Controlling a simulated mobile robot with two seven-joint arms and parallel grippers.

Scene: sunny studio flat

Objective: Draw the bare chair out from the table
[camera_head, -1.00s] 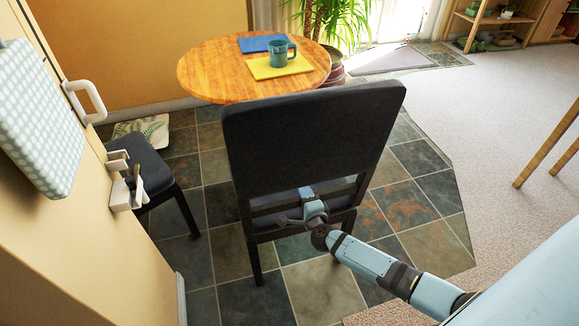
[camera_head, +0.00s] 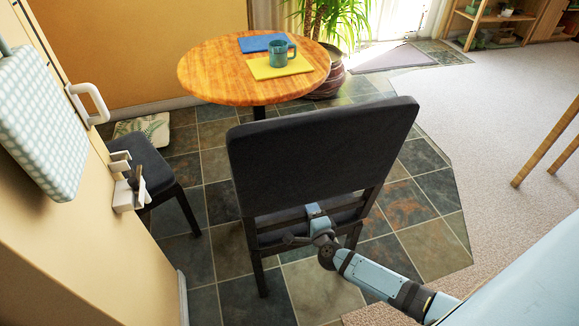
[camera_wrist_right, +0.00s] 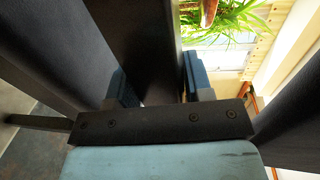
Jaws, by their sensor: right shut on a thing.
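The dark chair (camera_head: 315,150) stands with its back toward me, in front of the round wooden table (camera_head: 215,78). Nothing shows on its back; its seat is mostly hidden behind the backrest. A strip of floor shows between the backrest and the table top. My right gripper (camera_head: 316,212) is at the lower part of the chair's back. In the right wrist view its two blue fingers (camera_wrist_right: 157,85) are shut on a dark upright-looking bar of the chair (camera_wrist_right: 146,50). My left gripper is not in view.
A second dark chair (camera_head: 140,160) stands at the left beside the table. A blue mat (camera_head: 262,43), a yellow mat (camera_head: 270,70) and a teal mug (camera_head: 279,54) are on the table. Tiled floor is free at right.

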